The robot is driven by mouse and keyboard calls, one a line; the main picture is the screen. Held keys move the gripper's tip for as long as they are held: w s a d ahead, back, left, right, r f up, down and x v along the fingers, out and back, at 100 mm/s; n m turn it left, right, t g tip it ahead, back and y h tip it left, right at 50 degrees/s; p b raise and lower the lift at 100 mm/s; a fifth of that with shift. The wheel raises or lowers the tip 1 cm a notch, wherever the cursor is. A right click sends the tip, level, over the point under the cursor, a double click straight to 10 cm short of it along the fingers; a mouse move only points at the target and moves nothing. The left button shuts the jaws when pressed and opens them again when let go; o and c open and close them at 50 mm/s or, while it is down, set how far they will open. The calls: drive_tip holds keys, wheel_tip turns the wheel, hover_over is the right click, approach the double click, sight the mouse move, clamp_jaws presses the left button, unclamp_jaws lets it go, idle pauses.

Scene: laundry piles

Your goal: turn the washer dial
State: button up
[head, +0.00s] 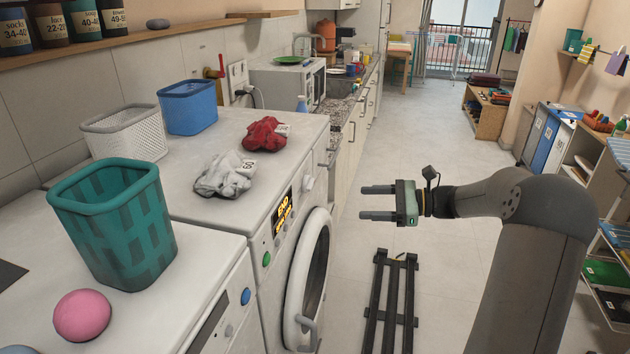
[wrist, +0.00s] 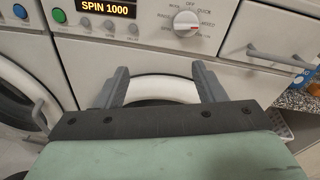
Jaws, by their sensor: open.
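The washer (head: 282,170) is a white machine with a round door (head: 308,280) below its control panel. Its dial (wrist: 187,20) is a round white knob with a red mark and printed settings around it. In the head view the dial (head: 308,183) sits near the panel's far end. The lit display (wrist: 107,8) reads SPIN 1000 in the wrist view. My gripper (head: 364,202) is open and empty, apart from the washer front. In the wrist view my gripper (wrist: 159,70) points at the washer, with the dial above and near the right finger.
A red cloth (head: 265,134) and a grey-white cloth (head: 224,174) lie on the washer top. A teal basket (head: 113,225) and a pink ball (head: 82,315) are on the nearer machine. A dark rail frame (head: 390,300) lies on the floor; the aisle beyond is clear.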

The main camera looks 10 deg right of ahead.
drive_tip(key=w+d+r+m+t, duration=0.1)
drive_tip(key=d+t, duration=0.1)
drive_tip(key=d, duration=0.2)
drive_tip(key=p, duration=0.3)
approach(313, 184)
drive_tip(key=shift+y, duration=0.4)
drive_tip(key=x, duration=0.9)
drive_tip(key=shift+f, duration=0.25)
drive_tip(key=c, duration=1)
